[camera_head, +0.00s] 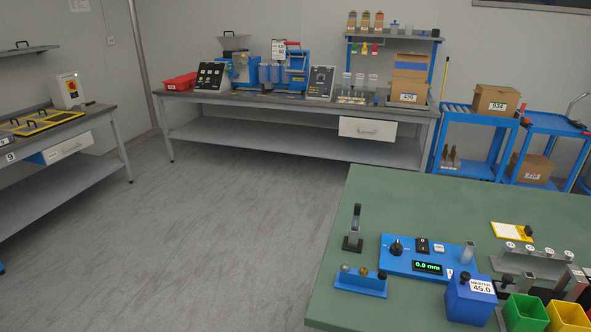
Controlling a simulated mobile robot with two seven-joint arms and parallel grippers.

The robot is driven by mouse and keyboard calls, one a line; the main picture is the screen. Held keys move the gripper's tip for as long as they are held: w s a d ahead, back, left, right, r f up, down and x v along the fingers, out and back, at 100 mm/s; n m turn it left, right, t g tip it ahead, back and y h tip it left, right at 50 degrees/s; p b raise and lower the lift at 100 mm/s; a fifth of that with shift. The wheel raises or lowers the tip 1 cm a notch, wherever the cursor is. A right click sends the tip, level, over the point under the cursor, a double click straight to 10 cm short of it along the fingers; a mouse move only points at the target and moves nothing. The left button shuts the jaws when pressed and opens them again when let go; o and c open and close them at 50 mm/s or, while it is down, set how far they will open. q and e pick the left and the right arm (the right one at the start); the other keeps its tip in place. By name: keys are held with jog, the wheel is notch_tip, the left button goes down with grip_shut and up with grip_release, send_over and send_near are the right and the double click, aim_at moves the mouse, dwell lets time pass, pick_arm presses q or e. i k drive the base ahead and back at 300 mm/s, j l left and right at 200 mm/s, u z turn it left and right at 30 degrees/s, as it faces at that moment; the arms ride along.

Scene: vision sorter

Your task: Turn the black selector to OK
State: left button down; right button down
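A blue panel (425,258) lies on the green table at the lower right. A round black knob (396,247), which looks like the selector, sits at its left end. Small marks beside the knob are too small to read, so I cannot tell which position it points to. A display (427,267) on the panel reads 0.0 mm in green. A black switch (422,246) and a white one (439,248) are to the right of the knob. Neither of my grippers is in view.
The table's left strip is clear.

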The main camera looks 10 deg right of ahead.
aim_at(396, 249)
jog(key=z, duration=1.25)
